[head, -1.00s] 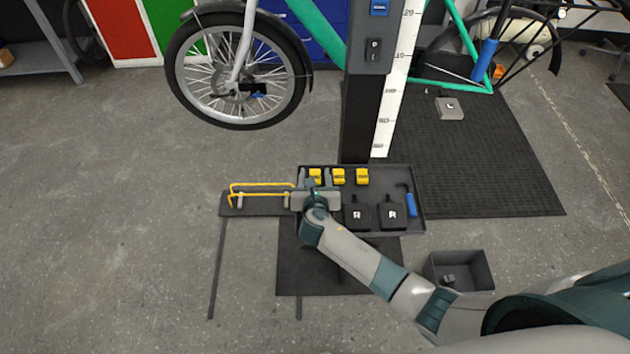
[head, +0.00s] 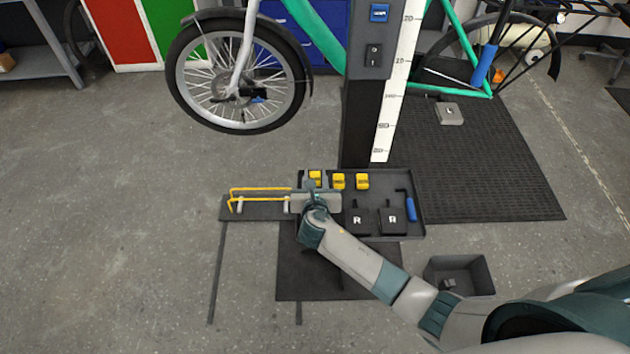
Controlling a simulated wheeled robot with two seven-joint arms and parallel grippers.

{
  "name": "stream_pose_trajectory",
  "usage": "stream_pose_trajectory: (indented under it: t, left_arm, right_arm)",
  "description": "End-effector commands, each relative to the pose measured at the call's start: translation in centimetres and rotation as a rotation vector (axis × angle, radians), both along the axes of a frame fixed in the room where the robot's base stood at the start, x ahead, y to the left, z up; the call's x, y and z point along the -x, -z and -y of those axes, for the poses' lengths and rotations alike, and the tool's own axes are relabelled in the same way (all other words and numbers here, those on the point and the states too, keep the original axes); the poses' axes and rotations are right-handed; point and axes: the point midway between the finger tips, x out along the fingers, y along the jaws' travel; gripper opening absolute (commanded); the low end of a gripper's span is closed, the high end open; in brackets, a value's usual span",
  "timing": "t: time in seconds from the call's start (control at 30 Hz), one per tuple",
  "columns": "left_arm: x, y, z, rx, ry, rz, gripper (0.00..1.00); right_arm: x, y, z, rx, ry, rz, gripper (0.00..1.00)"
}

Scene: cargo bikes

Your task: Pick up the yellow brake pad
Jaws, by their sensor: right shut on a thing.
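Several small yellow brake pads show in the dark tray (head: 412,226): a middle one (head: 338,182), a right one (head: 362,182) and a left one (head: 314,176). My right gripper (head: 314,181) reaches in from the lower right and is at the left yellow brake pad, shut on it. The wrist hides part of that pad and the tray's left side. I cannot tell whether the pad is clear of the tray. My left gripper is not in view.
Two black blocks marked R (head: 357,222) and a blue-handled hex key (head: 410,207) lie in the tray. A yellow wire rack (head: 260,190) is on the left. The repair stand column (head: 366,120) rises behind. A grey bin (head: 482,275) is at the lower right.

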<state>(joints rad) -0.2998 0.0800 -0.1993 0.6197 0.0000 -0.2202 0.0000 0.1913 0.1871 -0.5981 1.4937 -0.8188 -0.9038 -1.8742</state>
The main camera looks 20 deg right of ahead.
Motion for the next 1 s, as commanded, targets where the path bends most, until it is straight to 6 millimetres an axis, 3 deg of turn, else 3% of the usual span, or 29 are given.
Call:
stream_pose_trajectory:
  t: [0.17,0.6,0.8,1.0]
  left_arm:
    - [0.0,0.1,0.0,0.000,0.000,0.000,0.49]
    - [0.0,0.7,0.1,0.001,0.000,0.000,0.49]
    - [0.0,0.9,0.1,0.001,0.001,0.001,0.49]
    - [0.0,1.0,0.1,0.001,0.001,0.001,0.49]
  right_arm:
    - [-0.1,-2.9,0.0,-0.002,-0.001,0.005,0.08]
    - [1.6,-7.6,8.3,0.003,0.000,0.003,0.08]
    - [2.1,-9.0,10.6,0.001,0.000,0.002,0.08]
    - [2.3,-9.6,11.4,0.000,0.000,0.001,0.08]
